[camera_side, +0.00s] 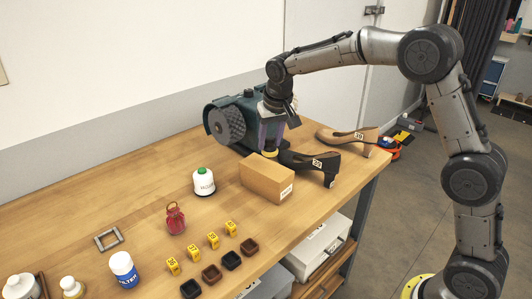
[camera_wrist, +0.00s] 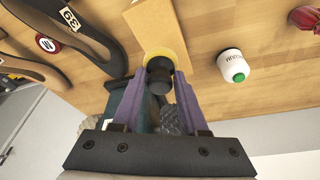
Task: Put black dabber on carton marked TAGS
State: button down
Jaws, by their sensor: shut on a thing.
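My gripper (camera_side: 271,142) has purple fingers and points down behind the carton. It is shut on the black dabber, whose dark round top (camera_wrist: 159,74) sits between the fingertips in the wrist view. The dabber's yellow lower part (camera_side: 270,153) shows under the fingers in the side view. The plain brown carton (camera_side: 262,180) lies on the bench, with a white label on its end too small to read. In the wrist view the dabber overlaps the near end of the carton (camera_wrist: 155,25). I cannot tell whether the dabber touches carton or bench.
A teal machine with a ridged wheel (camera_side: 226,125) stands left behind my gripper. A dark numbered shoe form (camera_side: 312,162) lies close right of the carton, another (camera_side: 345,138) beyond. A green-capped white bottle (camera_side: 204,183) stands left. Yellow markers (camera_side: 213,240) and small trays (camera_side: 231,260) are in front.

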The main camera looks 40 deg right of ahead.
aim_at(266, 153)
jog(key=shift+w+f, duration=0.45)
jog(key=shift+f, duration=0.1)
jog(key=shift+a+x, duration=0.2)
jog(key=shift+x, duration=1.75)
jog(key=shift+s+f, duration=0.2)
jog(key=shift+f, duration=0.05)
jog(key=shift+c, duration=2.2)
grip_release()
